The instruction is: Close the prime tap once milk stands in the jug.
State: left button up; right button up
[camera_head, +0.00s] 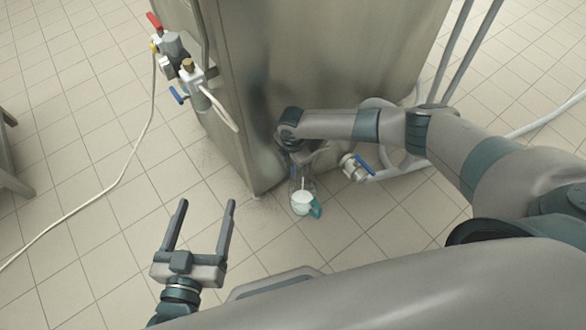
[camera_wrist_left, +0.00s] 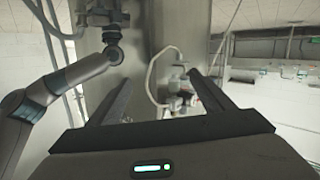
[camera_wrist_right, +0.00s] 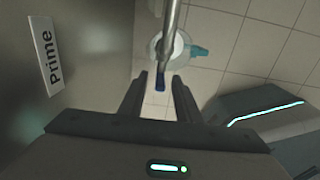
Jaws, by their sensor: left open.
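The jug (camera_head: 302,204), pale with a teal handle, stands on the floor by the machine's lower edge. It also shows in the right wrist view (camera_wrist_right: 181,48), partly behind a metal pipe (camera_wrist_right: 171,25). Its inside looks white; I cannot tell the level. The Prime label (camera_wrist_right: 45,56) is on the machine's wall. That gripper is open, with gaps beside the lever. My left gripper (camera_head: 204,208) is open and empty, away from the machine.
The steel machine (camera_head: 310,60) fills the upper middle. Another valve with a blue lever (camera_head: 355,167) sits right of my right gripper. Red- and blue-handled valves (camera_head: 185,70) are on the machine's left side, with a white hose (camera_head: 115,175) across the floor.

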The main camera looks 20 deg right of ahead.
jog(key=shift+f, duration=0.15)
grip_shut()
